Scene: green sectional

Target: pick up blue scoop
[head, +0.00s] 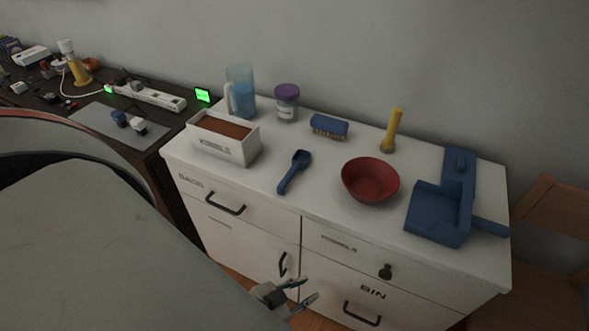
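The blue scoop (294,171) lies on the white cabinet top (322,190), between the white box of brown stuff and the red bowl. Its bowl end points toward the wall and its handle toward the front edge. My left gripper (306,291) is low in front of the cabinet drawers, below the top surface and well apart from the scoop. Its two fingertips are spread with nothing between them. My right gripper does not show.
A white box (225,148), a blue pitcher (240,93), a purple-lidded jar (286,103), a blue brush (329,126), a yellow flashlight (392,131), a red bowl (370,181) and a blue dustpan (436,212) surround the scoop. Drawer handles (226,204) stick out in front.

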